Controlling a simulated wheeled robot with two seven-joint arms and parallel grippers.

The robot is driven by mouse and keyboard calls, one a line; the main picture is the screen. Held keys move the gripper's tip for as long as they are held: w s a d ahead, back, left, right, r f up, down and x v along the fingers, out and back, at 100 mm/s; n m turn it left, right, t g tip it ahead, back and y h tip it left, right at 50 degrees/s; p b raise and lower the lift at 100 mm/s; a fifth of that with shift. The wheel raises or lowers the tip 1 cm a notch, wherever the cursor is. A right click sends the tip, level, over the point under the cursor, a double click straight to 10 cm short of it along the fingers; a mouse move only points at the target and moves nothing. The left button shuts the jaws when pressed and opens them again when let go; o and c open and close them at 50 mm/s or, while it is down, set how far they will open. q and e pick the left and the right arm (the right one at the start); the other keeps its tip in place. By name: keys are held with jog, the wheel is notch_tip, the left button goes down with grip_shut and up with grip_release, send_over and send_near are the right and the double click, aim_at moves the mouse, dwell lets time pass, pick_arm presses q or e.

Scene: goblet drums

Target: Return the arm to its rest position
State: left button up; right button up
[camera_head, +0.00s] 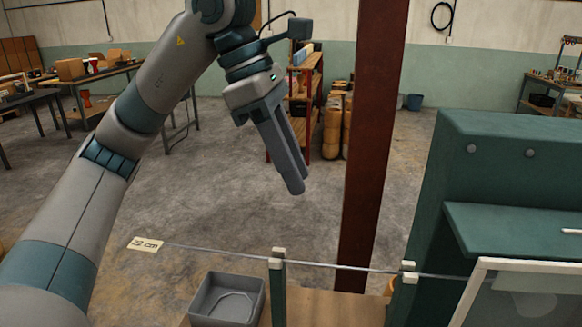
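My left arm comes in from the left and is raised over the floor. My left gripper (297,182) hangs from it, pointing down and slightly right. Its two fingers lie close together in this view, one partly behind the other, so the gap between them is unclear. I see nothing held in it. It is in the air, apart from everything around it. My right gripper is not in view.
A grey tray (227,300) sits at the bottom. A thin rod or line with a "22 cm" tag (146,244) runs across small posts. A rust-brown column (374,140) stands right of the gripper. A green bench (510,170) fills the right. Open floor (215,190) lies behind.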

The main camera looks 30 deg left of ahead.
pick_arm(q)
jog(key=shift+a+r, duration=0.1)
jog(key=shift+r, duration=0.3)
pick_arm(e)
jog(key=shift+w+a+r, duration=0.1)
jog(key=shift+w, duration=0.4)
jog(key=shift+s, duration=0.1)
